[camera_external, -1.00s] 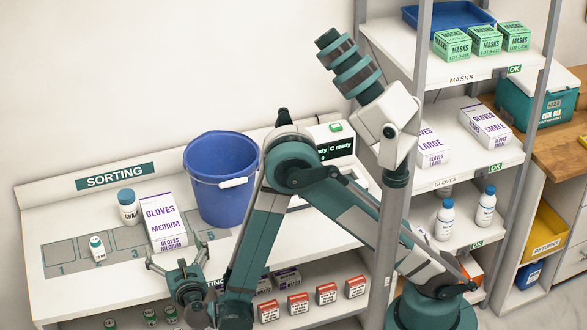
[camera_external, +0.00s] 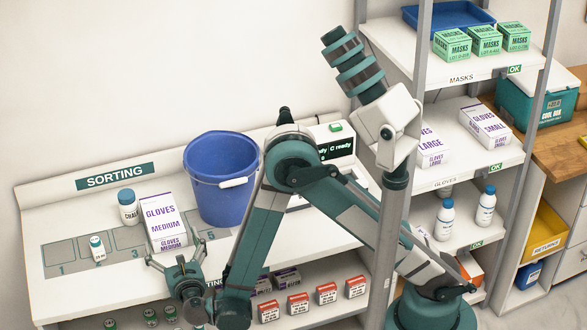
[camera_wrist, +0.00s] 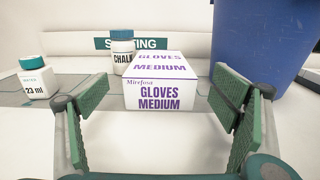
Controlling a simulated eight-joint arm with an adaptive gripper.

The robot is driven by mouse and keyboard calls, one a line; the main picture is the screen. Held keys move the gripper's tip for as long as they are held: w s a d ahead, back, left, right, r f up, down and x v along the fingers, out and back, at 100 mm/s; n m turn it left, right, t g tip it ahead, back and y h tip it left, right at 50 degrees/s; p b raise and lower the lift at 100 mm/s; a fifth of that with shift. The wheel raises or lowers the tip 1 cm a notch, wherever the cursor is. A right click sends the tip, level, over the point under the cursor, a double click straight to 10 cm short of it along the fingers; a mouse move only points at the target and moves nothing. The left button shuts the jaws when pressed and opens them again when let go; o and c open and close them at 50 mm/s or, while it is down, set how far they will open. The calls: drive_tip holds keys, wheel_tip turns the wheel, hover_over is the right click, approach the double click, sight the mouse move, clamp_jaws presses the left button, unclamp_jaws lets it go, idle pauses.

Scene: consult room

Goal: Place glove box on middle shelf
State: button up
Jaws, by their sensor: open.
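The white glove box (camera_external: 163,221) with purple "GLOVES MEDIUM" print stands on the sorting table, left of the blue bucket. In the wrist view the glove box (camera_wrist: 159,82) sits ahead, between the two fingers in the picture. My gripper (camera_external: 177,260) is open and empty at the table's front edge, just in front of the box. Its green pads also show in the wrist view (camera_wrist: 160,120), apart from the box. The middle shelf (camera_external: 464,158), labelled "GLOVES", holds a "LARGE" box (camera_external: 432,148) and a "SMALL" box (camera_external: 485,124).
A chalk bottle (camera_external: 128,207) stands beside the box, and a small white bottle (camera_external: 97,248) stands to its left. The blue bucket (camera_external: 221,180) is close on the right. A rack post (camera_external: 391,235) stands between table and shelves. There is some room between the shelf's two boxes.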

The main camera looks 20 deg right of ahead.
sight(163, 220)
drive_tip(key=w, duration=0.1)
drive_tip(key=w+b, duration=0.1)
drive_tip(key=w, duration=0.1)
drive_tip(key=shift+f, duration=0.35)
drive_tip(key=shift+w, duration=0.15)
drive_tip(key=shift+w+r, duration=0.1)
drive_tip(key=shift+w, duration=1.15)
drive_tip(key=shift+w, duration=0.1)
drive_tip(key=shift+w+r+b, duration=0.2)
drive_tip(key=shift+w+b, duration=0.65)
drive_tip(key=shift+w, duration=1.65)
drive_tip(key=c, duration=1.1)
